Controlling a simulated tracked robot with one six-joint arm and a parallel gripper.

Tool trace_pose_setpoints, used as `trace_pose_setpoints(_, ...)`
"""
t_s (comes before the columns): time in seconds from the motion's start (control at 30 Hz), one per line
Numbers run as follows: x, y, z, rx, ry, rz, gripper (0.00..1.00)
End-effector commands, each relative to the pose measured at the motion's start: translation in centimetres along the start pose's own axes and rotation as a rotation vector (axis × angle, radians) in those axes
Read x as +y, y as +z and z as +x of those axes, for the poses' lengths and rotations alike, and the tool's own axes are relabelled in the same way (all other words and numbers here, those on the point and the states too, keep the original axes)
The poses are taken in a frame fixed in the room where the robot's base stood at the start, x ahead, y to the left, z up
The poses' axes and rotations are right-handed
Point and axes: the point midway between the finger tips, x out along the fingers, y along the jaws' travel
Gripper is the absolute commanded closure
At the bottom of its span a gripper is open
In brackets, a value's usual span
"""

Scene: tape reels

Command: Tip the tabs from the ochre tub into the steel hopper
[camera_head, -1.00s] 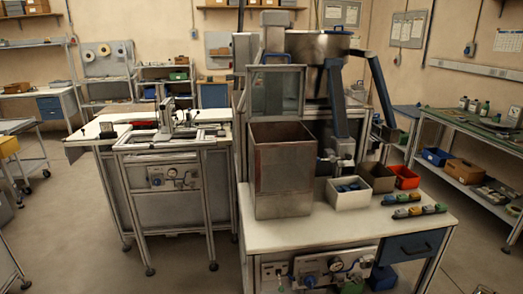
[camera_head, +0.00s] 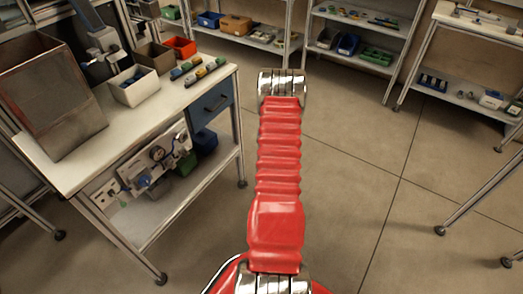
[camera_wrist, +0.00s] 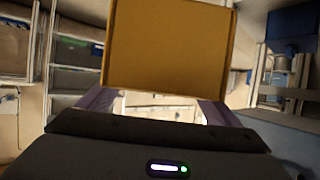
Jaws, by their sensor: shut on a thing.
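The ochre tub (camera_wrist: 168,45) fills the upper middle of the wrist view as a flat ochre-brown face with thin paler edges. The tub's contents are hidden, so I see no tabs. The steel hopper (camera_head: 62,108), a tall square metal box, stands on the white bench at the left of the head view. The gripper and tub do not show in the head view, where only my red arm appears.
On the bench (camera_head: 75,172), a white bin (camera_head: 135,92) with blue pieces, a brown bin (camera_head: 155,58) and an orange bin (camera_head: 180,47) stand right of the hopper. Shelving stands behind; the floor at right is open.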

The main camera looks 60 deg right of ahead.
Motion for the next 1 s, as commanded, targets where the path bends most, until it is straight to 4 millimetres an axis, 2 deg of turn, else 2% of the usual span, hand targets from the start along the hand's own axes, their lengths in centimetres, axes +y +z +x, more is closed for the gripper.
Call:
trace_pose_setpoints(0.03, 0.7, -2.3, 0.1, 0.009, 0.025, 0.010, 0.62)
trace_pose_setpoints(0.1, 1.7, -4.9, 0.2, 0.010, 0.064, 0.028, 0.62)
trace_pose_setpoints(0.3, 4.6, -12.2, -0.3, 0.010, 0.188, 0.081, 0.62)
trace_pose_setpoints(0.4, 5.9, -15.2, -0.9, 0.009, 0.246, 0.106, 0.62)
trace_pose_setpoints(0.6, 7.9, -19.9, -2.1, 0.007, 0.342, 0.145, 0.62)
trace_pose_setpoints(1.0, 10.9, -27.0, -4.9, 0.006, 0.508, 0.214, 0.62)
